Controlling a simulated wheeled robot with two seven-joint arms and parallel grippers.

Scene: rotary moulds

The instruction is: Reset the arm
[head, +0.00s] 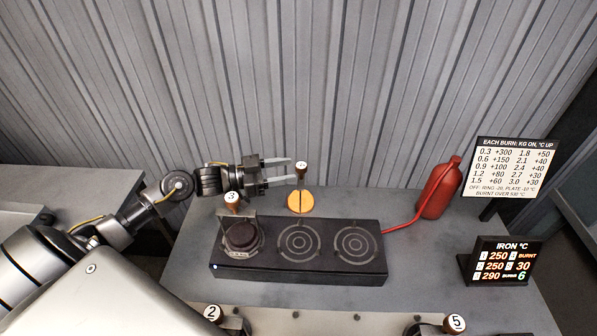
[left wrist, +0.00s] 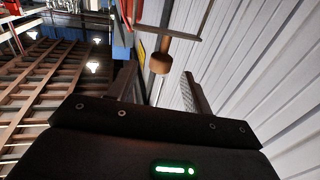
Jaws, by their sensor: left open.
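My left gripper (head: 289,171) is open and empty above the back of the grey worktop, its fingers pointing right. Its fingertips are close to the wooden knob (head: 301,166) of an upright handle over an orange disc (head: 300,203); I cannot tell whether they touch. In the left wrist view, a wooden knob (left wrist: 161,63) shows between and beyond the two open fingers. A dark round iron (head: 242,237), with a handle tagged 3 (head: 232,198), sits on the left ring of the black burner block (head: 320,270). My right gripper is not in view.
The middle and right rings are bare. A red gas cylinder (head: 439,188) with a hose stands at the back right. A burn chart (head: 515,167) and an iron temperature display (head: 497,262) are at the right.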

